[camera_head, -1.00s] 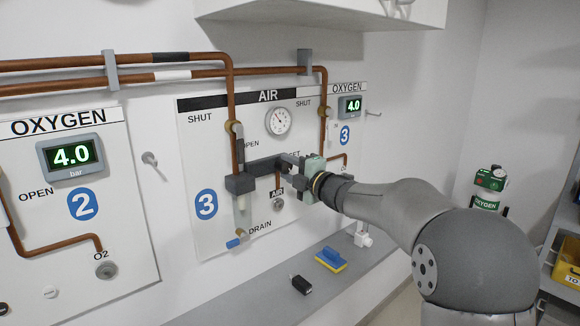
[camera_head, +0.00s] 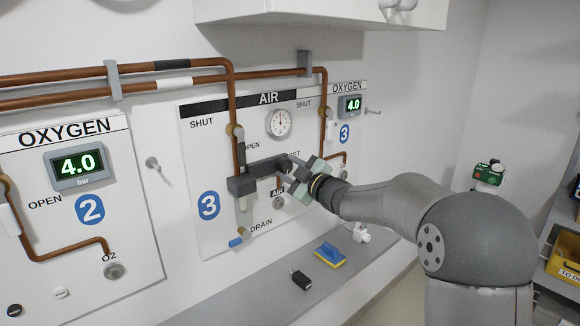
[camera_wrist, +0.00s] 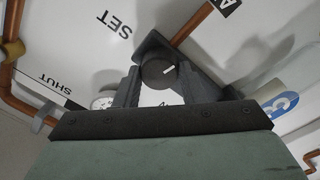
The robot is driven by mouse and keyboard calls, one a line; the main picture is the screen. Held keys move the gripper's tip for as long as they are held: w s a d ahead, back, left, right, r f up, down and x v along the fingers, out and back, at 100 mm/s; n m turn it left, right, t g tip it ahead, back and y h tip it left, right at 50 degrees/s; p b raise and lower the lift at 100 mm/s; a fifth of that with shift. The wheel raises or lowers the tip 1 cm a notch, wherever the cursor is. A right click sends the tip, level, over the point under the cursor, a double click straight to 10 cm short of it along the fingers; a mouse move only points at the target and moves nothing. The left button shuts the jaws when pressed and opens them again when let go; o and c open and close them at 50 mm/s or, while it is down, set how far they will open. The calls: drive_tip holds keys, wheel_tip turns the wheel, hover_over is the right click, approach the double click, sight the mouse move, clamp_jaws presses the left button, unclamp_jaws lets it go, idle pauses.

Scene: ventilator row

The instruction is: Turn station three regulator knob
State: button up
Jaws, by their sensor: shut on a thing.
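The station three regulator knob (camera_wrist: 158,72) is dark and round with a white mark on its face. It sits on the end of the dark regulator body (camera_head: 262,168) on the AIR panel (camera_head: 214,157). My gripper (camera_head: 287,164) is shut on the knob; in the wrist view its two dark fingers (camera_wrist: 156,80) stand on either side of it. In the head view the gripper mostly hides the knob. My gripper is rolled, with its pale green body slanted. The round gauge (camera_head: 280,123) above shows its needle pointing about straight up.
A grey shelf (camera_head: 262,293) below the panels carries a blue and yellow sponge (camera_head: 330,256) and a small black object (camera_head: 301,280). Copper pipes (camera_head: 236,100) run close to the regulator. An OXYGEN panel (camera_head: 28,160) is at left, and a white cabinet (camera_head: 330,12) hangs above.

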drive_tip(key=shift+m, duration=0.3)
drive_tip(key=o, duration=1)
drive_tip(key=b+v, duration=0.2)
drive_tip(key=v, duration=1.5)
drive_tip(key=shift+s+d+b, duration=0.15)
drive_tip(key=shift+d+b, duration=0.05)
drive_tip(key=shift+b, duration=0.15)
